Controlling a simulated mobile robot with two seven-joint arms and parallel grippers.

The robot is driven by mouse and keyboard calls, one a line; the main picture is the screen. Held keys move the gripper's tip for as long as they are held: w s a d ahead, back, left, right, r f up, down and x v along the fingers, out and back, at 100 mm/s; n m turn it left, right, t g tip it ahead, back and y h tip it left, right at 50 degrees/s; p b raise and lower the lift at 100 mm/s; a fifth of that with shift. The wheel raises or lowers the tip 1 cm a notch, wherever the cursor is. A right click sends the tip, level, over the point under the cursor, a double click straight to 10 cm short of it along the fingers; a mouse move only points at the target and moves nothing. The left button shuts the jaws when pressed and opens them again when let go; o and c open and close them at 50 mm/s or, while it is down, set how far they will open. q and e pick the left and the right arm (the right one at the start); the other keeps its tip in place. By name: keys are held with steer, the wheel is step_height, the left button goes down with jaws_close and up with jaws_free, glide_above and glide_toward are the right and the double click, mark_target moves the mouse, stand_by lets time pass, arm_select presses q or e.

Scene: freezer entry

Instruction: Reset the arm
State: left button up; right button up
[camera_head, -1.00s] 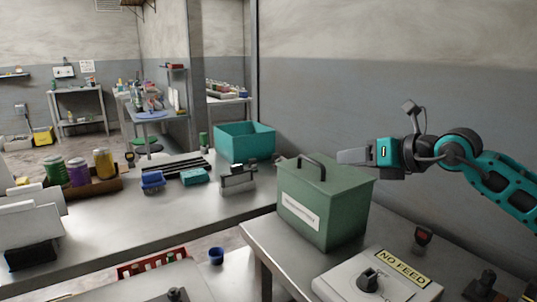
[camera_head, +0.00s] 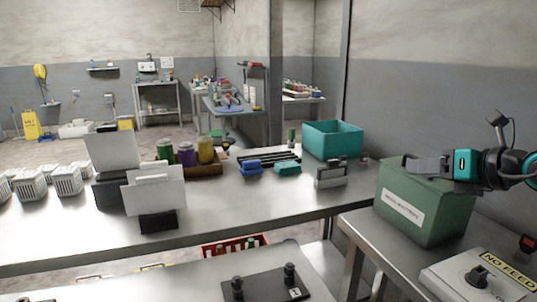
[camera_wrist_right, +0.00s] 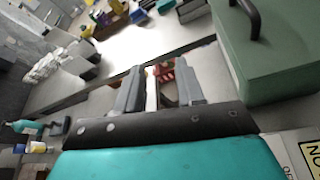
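My right arm comes in from the right edge of the head view, with its teal and black gripper (camera_head: 418,167) level with the top of a green lidded box (camera_head: 445,215). The gripper covers part of the box lid; I cannot tell whether it touches. In the right wrist view the two grey fingers of this gripper (camera_wrist_right: 160,78) stand apart with nothing between them. The green box also shows there at the right (camera_wrist_right: 275,50). My left gripper does not show in the head view.
A long steel table (camera_head: 250,205) holds a teal bin (camera_head: 333,140), jars, blue items and white card stands (camera_head: 157,190). A side table at the right carries the green box and a "NO FEED" panel (camera_head: 480,277). A red crate (camera_head: 235,245) sits lower down.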

steer(key=s+a+m+t+y, duration=0.45)
steer(key=a+m+y, duration=0.2)
steer(key=a, duration=0.65)
steer(key=s+d+f+m+g+h, duration=0.1)
steer(key=s+d+f+m+h, duration=0.2)
steer(key=f+m+h, duration=0.45)
steer(key=s+d+f+m+g+h, duration=0.1)
steer(key=s+d+f+m+h, duration=0.25)
steer(key=m, duration=0.65)
steer(key=s+d+f+m+g+h, duration=0.1)
steer(key=s+f+m+h, duration=0.2)
steer(key=f+m+h, duration=0.35)
steer(key=s+a+f+m+g+y, duration=0.25)
steer(key=s+f+g, duration=0.35)
steer(key=s, duration=0.4)
steer(key=s+a+f+m+g+y, duration=0.2)
steer(key=s+a+f+g+y, duration=0.15)
steer(key=s+f, duration=0.65)
steer(key=w+a+f+t, duration=0.1)
steer(key=w+f+t, duration=0.5)
steer(key=w+f, duration=0.1)
steer(key=shift+w+a+f+t+y, duration=0.3)
steer(key=shift+a+y, duration=0.1)
